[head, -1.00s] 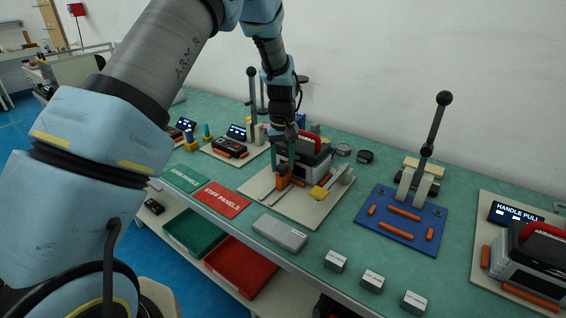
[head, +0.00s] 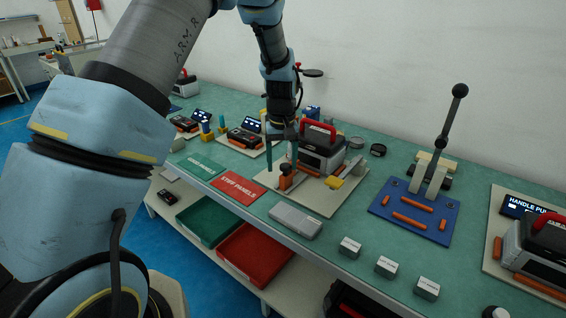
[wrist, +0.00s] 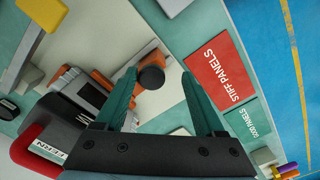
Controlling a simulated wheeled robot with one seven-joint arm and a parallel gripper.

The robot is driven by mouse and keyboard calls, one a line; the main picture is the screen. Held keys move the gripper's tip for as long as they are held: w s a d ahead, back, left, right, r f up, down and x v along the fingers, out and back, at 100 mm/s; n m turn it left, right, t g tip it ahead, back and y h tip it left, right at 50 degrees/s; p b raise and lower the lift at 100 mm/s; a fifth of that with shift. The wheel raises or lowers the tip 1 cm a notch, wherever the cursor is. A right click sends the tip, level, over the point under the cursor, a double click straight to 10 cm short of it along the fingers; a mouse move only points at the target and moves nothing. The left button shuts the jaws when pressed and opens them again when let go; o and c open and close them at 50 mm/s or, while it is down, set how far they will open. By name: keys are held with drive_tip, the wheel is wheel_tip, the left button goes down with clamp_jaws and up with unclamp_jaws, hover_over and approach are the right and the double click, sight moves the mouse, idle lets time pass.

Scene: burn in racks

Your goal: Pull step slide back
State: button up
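The step slide (head: 287,180) is an orange block with a black knob on a metal rail, on the beige plate (head: 318,206) of the middle station. In the wrist view its black knob (wrist: 151,78) shows close beside the left finger, with orange parts behind it. My gripper (head: 281,166) points down over the slide. Its two teal fingers stand apart, also in the wrist view (wrist: 160,76), with a clear gap to the right finger. I cannot tell whether a finger touches the knob. The grey device with a red handle (head: 318,130) stands right behind.
A yellow block (head: 333,183) sits right of the slide. A red STIFF PANELS mat (head: 238,187) and a grey box (head: 296,220) lie in front. A blue plate with a tall lever (head: 412,215) stands to the right. Red and green trays sit below the bench edge.

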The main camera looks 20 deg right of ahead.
drive_tip(key=shift+s+d+r, duration=0.1)
drive_tip(key=shift+r, duration=0.25)
wheel_tip(320, 180, up, 10)
drive_tip(key=b, duration=0.2)
drive_tip(key=shift+b, duration=0.4)
drive_tip(key=a+n, duration=0.1)
drive_tip(key=a, duration=1.9)
drive_tip(key=s+a+f, duration=0.1)
drive_tip(key=s+a, duration=0.4)
drive_tip(key=a, duration=0.2)
drive_tip(key=s+a+f+n+t, duration=0.1)
drive_tip(key=s+a, duration=0.3)
drive_tip(key=a, duration=0.3)
drive_tip(key=shift+s+t, duration=0.3)
drive_tip(key=shift+s, duration=0.05)
